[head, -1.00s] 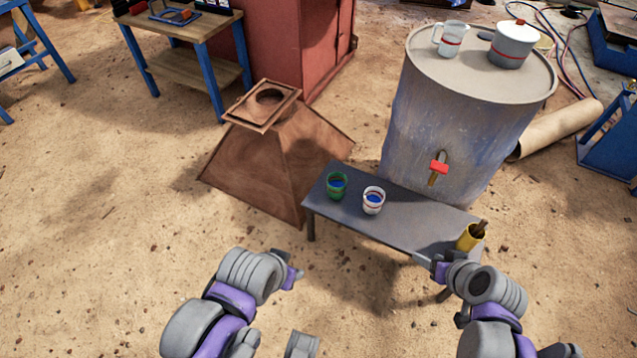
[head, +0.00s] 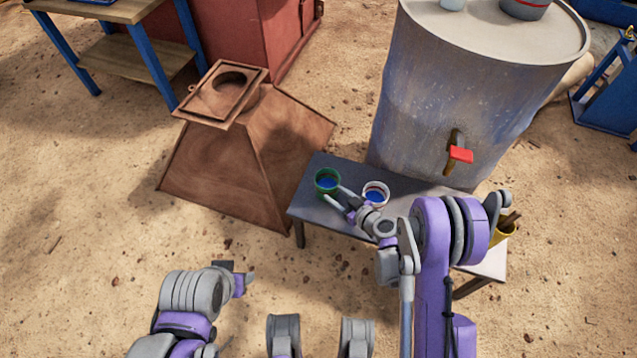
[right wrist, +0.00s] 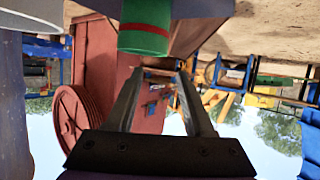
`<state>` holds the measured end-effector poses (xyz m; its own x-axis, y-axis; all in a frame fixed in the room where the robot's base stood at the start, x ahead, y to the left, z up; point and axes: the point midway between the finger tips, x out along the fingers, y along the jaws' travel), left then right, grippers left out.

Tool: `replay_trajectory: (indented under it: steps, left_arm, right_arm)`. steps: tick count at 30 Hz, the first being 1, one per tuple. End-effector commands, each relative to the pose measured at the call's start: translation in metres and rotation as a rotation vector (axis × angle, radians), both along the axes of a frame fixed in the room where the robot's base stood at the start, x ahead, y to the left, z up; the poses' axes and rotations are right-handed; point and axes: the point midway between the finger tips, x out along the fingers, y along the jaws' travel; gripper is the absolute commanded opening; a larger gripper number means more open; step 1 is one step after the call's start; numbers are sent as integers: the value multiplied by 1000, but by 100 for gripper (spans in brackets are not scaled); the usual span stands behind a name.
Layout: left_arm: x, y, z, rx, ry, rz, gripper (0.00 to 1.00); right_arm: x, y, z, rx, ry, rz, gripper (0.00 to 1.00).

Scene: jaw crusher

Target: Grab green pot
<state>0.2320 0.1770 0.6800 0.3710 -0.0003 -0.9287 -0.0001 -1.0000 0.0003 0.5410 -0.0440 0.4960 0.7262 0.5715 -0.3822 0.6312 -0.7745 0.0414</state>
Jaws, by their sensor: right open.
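The green pot (head: 327,180), a small cup with blue inside, stands upright at the left end of the small grey table (head: 343,170). My right gripper (head: 334,195) is open, its fingertips close to the near side of the pot. In the right wrist view, which is upside down, the green pot (right wrist: 145,38) with a red band shows just beyond the open fingertips (right wrist: 162,74), and it is not between them. I cannot tell whether they touch it. My left gripper (head: 238,277) hangs over the ground at lower left, away from the table; its opening is unclear.
A white cup (head: 376,188) with a red rim stands right beside my right gripper. A yellow cup (head: 503,232) is at the table's right end, partly behind my arm. A large metal barrel (head: 440,95) with a red tap stands behind; a rusty hopper (head: 225,160) is at left.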

Motion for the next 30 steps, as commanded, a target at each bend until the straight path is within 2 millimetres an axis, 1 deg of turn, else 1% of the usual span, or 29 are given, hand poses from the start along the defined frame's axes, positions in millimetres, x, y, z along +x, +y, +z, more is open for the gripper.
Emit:
replay_trajectory:
  steps: [3, 7, 13, 16, 21, 24, 30]
  left_arm:
    - [0, 0, -4, 0, 1, 0, 50]
    - [1, 0, -7, 0, 2, 0, 50]
    - [1, 0, -10, 0, 2, 0, 50]
    - [2, 0, -13, 0, 3, 0, 50]
    - [3, 0, -22, 0, 5, 0, 50]
    - [4, 0, -24, 0, 5, 0, 50]
    - [4, 0, -23, 0, 5, 0, 50]
  right_arm:
    - [15, 12, -8, 0, 0, 2, 53]
    - [28, 23, -15, 1, 1, 1, 53]
    - [37, 30, -20, 0, 1, 1, 53]
    - [42, 36, -26, 0, 1, 2, 53]
    - [58, 51, -40, 1, 2, 1, 53]
    - [67, 57, -43, 0, 2, 0, 53]
    - [69, 58, -43, 0, 1, 0, 53]
